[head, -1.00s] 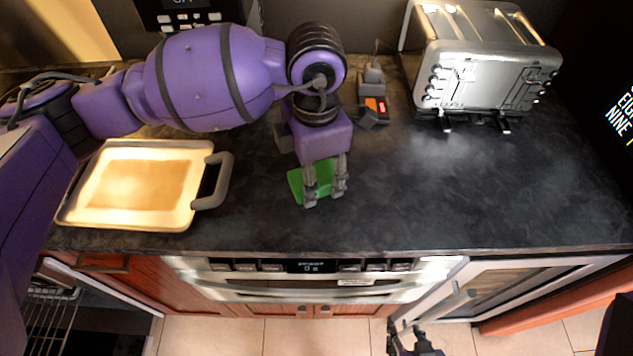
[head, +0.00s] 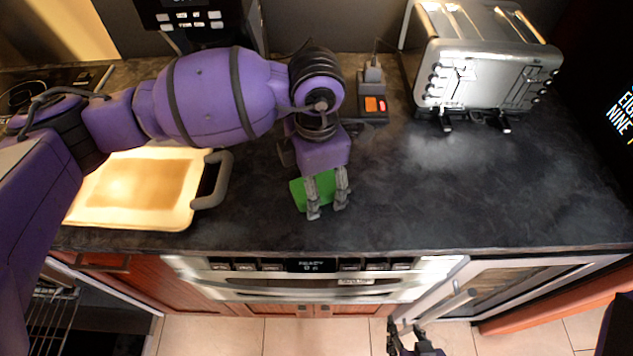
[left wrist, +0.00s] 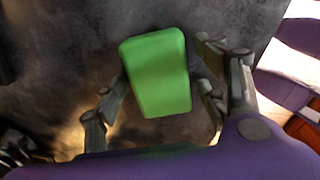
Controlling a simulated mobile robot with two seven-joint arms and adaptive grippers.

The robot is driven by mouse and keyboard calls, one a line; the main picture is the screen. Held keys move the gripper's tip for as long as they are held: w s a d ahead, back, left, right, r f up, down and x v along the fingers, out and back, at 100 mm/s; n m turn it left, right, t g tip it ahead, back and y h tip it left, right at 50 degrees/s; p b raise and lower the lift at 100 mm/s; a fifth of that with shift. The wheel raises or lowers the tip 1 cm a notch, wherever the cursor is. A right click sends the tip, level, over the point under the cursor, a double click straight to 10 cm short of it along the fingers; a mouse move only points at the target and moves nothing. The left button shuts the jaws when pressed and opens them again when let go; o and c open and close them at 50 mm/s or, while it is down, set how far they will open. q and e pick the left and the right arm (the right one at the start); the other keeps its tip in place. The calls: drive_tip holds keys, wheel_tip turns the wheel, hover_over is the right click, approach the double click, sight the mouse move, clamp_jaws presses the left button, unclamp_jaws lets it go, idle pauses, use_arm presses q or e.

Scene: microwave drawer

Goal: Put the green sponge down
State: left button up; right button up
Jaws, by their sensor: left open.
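The green sponge (head: 303,194) lies on the dark countertop, partly covered by my left gripper in the head view. In the left wrist view the whole sponge (left wrist: 158,72) shows, with a gap to the fingers on both sides. My left gripper (head: 327,211) is open above the sponge, pointing down, and holds nothing. My right gripper (head: 405,328) is low at the bottom of the head view, in front of the counter. Its fingers look apart and empty.
A tray with a grey handle (head: 212,181) lies left of the sponge. A silver toaster (head: 490,65) stands at the back right, with a small device with an orange patch (head: 373,104) left of it. The counter (head: 480,190) right of the sponge is clear.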

use_arm(q)
drive_tip(key=shift+r, duration=0.35)
wheel_tip(320, 180, up, 12)
drive_tip(key=shift+f, duration=0.15)
idle(0.5)
